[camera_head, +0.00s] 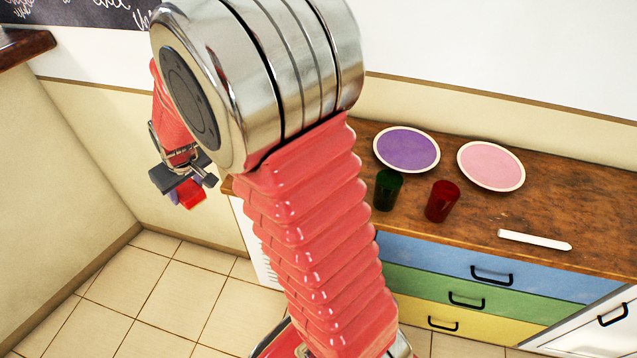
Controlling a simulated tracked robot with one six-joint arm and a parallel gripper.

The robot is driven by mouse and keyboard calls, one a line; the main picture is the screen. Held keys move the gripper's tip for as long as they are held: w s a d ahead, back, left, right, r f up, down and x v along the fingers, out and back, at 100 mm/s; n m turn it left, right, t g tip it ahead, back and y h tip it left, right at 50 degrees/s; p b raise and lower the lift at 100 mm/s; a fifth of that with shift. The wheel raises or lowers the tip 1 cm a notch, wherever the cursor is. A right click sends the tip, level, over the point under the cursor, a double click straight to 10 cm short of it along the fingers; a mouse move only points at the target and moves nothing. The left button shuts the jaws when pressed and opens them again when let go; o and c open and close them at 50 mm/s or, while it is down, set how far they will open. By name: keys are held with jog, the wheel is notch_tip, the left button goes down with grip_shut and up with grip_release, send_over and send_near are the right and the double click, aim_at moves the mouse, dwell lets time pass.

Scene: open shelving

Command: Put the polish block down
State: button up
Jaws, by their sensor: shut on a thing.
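My gripper (181,180) is at the left of the view, partly behind my own arm. It is shut on a small block with red and purple parts, which I take as the polish block (192,196). The block hangs in the air under the dark jaws, left of the wooden counter (590,225) and over the tiled floor side. Most of the block's upper part is hidden by the jaws.
On the counter are a purple plate (406,149), a pink plate (491,166), a dark green cup (388,190), a dark red cup (442,201) and a white stick (534,240). Blue, green and yellow drawers are below. Bare wood lies between the cups and stick.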

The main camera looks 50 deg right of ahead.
jog(key=s+d+r+n, duration=0.1)
jog(key=s+d, duration=0.4)
jog(key=d, duration=0.4)
jog(key=s+d+r+n+y, duration=0.1)
jog(key=s+d+n, duration=0.1)
jog(key=s+d, duration=0.4)
jog(key=s+d+r+n, duration=0.2)
jog(key=s+d, duration=0.4)
jog(key=d, duration=0.8)
jog(key=shift+s+g+y, duration=0.25)
jog(key=shift+g+y, duration=0.05)
jog(key=shift+y, duration=0.1)
jog(key=shift+d, duration=0.1)
jog(key=shift+f, duration=3.05)
jog(key=shift+f, duration=1.85)
jog(key=shift+f, duration=0.1)
